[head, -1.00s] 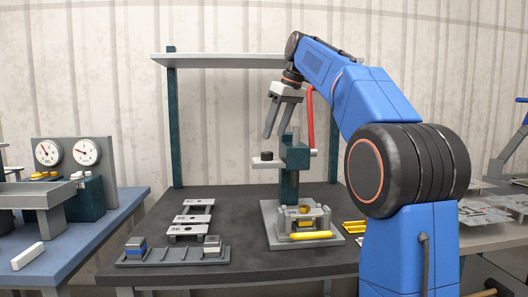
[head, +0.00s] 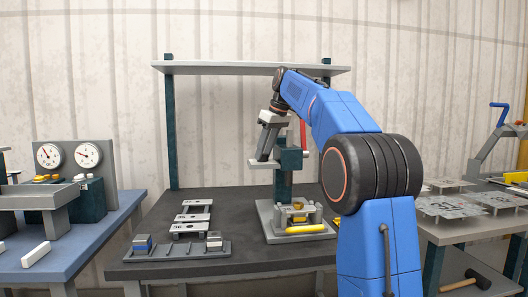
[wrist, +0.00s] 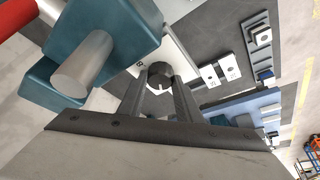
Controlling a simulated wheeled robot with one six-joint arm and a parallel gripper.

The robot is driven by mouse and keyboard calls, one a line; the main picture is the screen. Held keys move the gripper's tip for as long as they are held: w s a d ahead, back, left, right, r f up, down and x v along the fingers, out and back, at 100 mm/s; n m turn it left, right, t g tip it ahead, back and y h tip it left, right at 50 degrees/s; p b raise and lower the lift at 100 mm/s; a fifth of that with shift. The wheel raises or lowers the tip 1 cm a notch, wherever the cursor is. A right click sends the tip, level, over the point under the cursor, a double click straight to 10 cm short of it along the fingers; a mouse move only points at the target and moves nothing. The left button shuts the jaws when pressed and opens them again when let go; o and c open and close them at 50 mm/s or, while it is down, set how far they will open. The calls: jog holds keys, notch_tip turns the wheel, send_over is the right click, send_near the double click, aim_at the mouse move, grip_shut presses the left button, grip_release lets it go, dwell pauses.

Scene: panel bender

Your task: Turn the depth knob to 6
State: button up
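The depth knob (wrist: 160,77) is dark and round with a pale pointer mark. It sits on a light plate (wrist: 183,62) beside the teal press body. In the wrist view it shows between the tips of my gripper (wrist: 161,84), whose two fingers stand apart on either side of it. I cannot tell whether they touch it. A small printed figure shows beside the knob, too small to read surely. In the head view my gripper (head: 267,157) points down at the plate (head: 260,164), and its fingers hide the knob.
The teal press head (head: 291,158) and its red lever (head: 303,135) stand close to the right of my gripper. A shelf (head: 240,68) spans above. Flat plates (head: 190,218) and a rack (head: 175,251) lie on the dark table, left of the press base (head: 265,215).

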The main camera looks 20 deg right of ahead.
jog(key=shift+c, duration=1)
jog(key=shift+m, duration=0.3)
jog(key=m, duration=0.1)
jog(key=m+h, duration=0.1)
jog(key=m, duration=0.1)
jog(key=m+h, duration=0.1)
jog(key=m, duration=0.1)
jog(key=shift+a+t, duration=0.25)
jog(key=shift+t, duration=0.15)
jog(key=m+h, duration=0.1)
jog(key=m, duration=0.2)
jog(key=m+h, duration=0.1)
jog(key=m, duration=0.2)
jog(key=shift+a+g, duration=0.15)
jog(key=shift+g, duration=0.15)
jog(key=shift+h, duration=0.3)
jog(key=o, duration=1)
jog(key=shift+o, duration=0.2)
